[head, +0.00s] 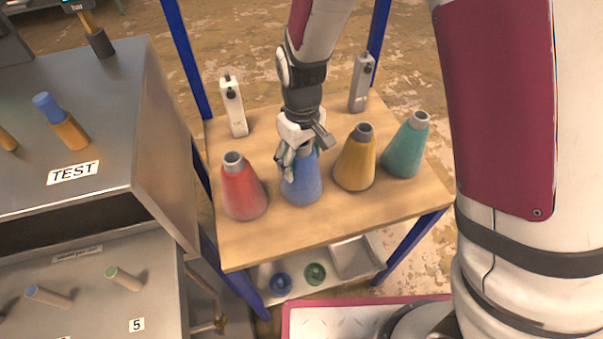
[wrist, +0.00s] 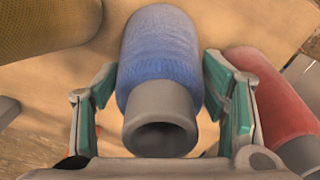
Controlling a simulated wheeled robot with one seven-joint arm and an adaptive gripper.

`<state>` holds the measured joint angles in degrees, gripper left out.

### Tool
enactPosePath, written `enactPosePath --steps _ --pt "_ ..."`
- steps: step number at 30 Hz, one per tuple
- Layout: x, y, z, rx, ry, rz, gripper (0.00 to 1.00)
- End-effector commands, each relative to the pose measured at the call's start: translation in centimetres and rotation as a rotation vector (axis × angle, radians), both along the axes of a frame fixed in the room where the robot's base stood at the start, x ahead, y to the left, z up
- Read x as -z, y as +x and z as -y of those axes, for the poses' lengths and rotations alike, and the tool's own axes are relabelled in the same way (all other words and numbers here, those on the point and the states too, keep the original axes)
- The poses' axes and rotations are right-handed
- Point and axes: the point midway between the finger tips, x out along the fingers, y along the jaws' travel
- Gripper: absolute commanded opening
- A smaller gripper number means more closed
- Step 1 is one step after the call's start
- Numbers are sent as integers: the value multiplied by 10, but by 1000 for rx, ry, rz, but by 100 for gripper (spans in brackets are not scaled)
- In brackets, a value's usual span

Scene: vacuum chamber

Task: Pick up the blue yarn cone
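The blue yarn cone (head: 302,184) stands upright on the wooden table (head: 285,236), between the red cone and the yellow cone. My gripper (head: 299,157) is at its top from above, hiding the tip in the head view. In the wrist view the blue cone (wrist: 161,62) points its grey hollow tip at the camera. My gripper (wrist: 162,112) is open, with one green-padded finger on each side of the cone's upper part. Gaps show between the fingers and the grey tip; whether a pad touches the blue yarn I cannot tell.
The red cone (head: 243,190) stands close on the left, the yellow cone (head: 356,160) close on the right, and the teal cone (head: 407,148) farther right. A metal test bench (head: 150,140) is at the left.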

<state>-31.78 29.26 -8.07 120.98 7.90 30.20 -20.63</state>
Motion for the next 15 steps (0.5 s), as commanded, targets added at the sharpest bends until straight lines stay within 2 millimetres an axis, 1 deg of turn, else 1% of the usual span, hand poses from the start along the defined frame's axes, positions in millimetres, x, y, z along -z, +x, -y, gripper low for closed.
enactPosePath --steps 1,2,3,5,6,7,15 --pt "0 0 0 0 0 0 45" --pt "0 0 0 0 0 0 38" --pt "0 0 0 0 0 0 29" --pt "0 0 0 0 -1 -1 16" --pt "0 0 0 0 -1 -1 6" --pt "0 0 0 0 0 0 4" --pt "-1 0 0 0 0 0 4"
